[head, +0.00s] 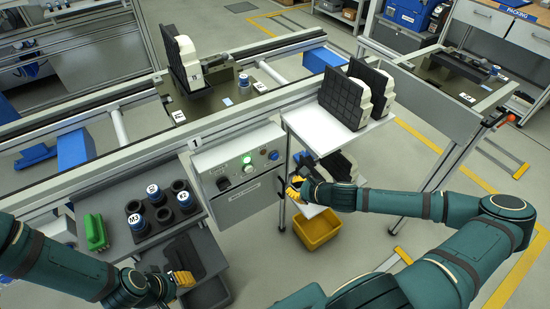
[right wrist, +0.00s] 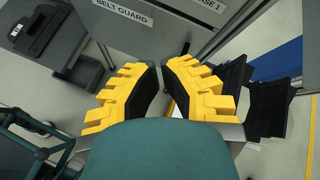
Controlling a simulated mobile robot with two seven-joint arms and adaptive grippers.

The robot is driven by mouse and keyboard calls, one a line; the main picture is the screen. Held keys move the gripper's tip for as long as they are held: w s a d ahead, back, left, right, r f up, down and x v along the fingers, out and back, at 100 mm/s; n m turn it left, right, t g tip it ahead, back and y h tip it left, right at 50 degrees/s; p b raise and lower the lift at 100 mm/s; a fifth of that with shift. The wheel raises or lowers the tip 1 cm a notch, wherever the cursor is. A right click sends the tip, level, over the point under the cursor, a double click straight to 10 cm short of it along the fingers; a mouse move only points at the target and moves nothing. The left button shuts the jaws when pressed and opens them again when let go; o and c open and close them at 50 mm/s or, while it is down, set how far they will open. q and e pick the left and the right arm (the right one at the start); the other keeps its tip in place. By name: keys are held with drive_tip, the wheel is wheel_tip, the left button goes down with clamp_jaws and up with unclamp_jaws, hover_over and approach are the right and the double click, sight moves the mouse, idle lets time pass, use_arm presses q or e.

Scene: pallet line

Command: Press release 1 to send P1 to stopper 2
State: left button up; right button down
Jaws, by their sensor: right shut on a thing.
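The control box (head: 240,172) stands at the near side of the belt, under a "1" mark. Its face has a lit green button (head: 247,159), a blue button (head: 273,155) and dark knobs. In the right wrist view its face (right wrist: 125,25) reads "BELT GUARD" and, partly cut off, "ASE 1". A pallet (head: 225,98) carrying a black fixture and a cream part sits on the belt behind it; its label is too small to read. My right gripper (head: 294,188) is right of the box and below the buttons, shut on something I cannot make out. My left gripper (head: 182,279) is low at left, jaws unclear.
A white shelf (head: 313,128) with black fixtures and cream parts stands right of the box, close above my right gripper. A yellow bin (head: 317,229) is below. A grey tray (head: 140,236) with several cylinders is at left. Another pallet (head: 455,85) sits at far right.

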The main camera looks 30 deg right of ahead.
sight(275, 157)
drive_tip(key=shift+w, duration=0.1)
drive_tip(key=w+b, duration=0.1)
drive_tip(key=w, duration=0.7)
drive_tip(key=shift+w+a, duration=0.3)
drive_tip(key=shift+a, duration=0.1)
drive_tip(key=shift+w, duration=0.1)
idle(1.1)
drive_tip(key=shift+w, duration=0.3)
drive_tip(key=shift+w, duration=0.45)
idle(1.1)
drive_tip(key=shift+s+p, duration=0.4)
drive_tip(key=shift+s, duration=0.45)
